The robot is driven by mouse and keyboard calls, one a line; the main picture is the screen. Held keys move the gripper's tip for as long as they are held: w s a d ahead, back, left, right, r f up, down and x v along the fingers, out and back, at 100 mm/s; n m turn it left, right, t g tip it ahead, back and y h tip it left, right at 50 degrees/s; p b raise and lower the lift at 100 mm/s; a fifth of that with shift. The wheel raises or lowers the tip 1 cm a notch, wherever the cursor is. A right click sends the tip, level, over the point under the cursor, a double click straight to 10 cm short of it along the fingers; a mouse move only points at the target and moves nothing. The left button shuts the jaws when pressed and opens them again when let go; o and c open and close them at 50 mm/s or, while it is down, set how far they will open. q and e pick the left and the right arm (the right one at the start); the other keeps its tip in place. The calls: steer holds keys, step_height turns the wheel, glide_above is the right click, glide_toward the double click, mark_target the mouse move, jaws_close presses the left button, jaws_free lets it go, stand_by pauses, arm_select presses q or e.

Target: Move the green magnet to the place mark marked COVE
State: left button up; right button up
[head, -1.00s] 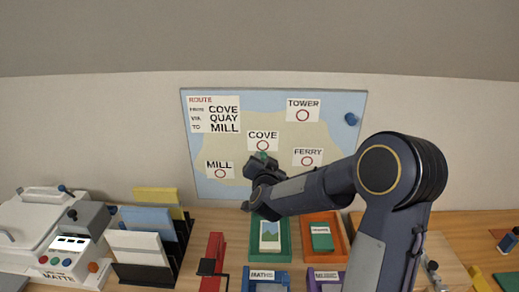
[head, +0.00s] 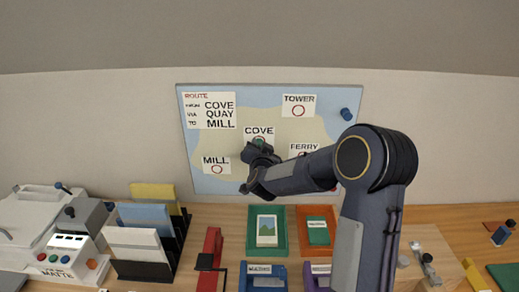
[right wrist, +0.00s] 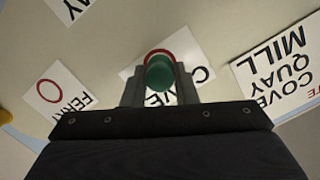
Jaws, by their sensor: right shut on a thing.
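The green magnet (right wrist: 160,75) is between the fingers of my right gripper (right wrist: 160,90), which is shut on it. In the right wrist view it overlaps the red ring of the COVE place mark (right wrist: 190,78); whether it touches the board cannot be told. In the head view the COVE mark (head: 259,131) is on the map board, and my right gripper (head: 259,147) is at its lower part, covering most of its ring. A bit of the green magnet (head: 259,141) shows there. My left gripper is not in view.
The map board (head: 205,178) also carries the TOWER (head: 299,105), MILL (head: 216,165) and FERRY (head: 303,148) marks, a ROUTE list (head: 210,112) and a blue magnet (head: 346,114). Below, the desk holds a green tray (head: 252,236), an orange tray (head: 334,236) and a file rack (head: 180,240).

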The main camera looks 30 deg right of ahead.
steer(key=shift+w+d, duration=0.15)
steer(key=shift+w, duration=0.15)
stand_by(0.7)
steer(key=o, duration=0.8)
steer(key=shift+o, duration=0.2)
steer(key=shift+s, duration=0.1)
steer(key=f+b+v, duration=0.1)
steer(key=v, duration=0.6)
steer(key=shift+a, duration=0.3)
stand_by(0.4)
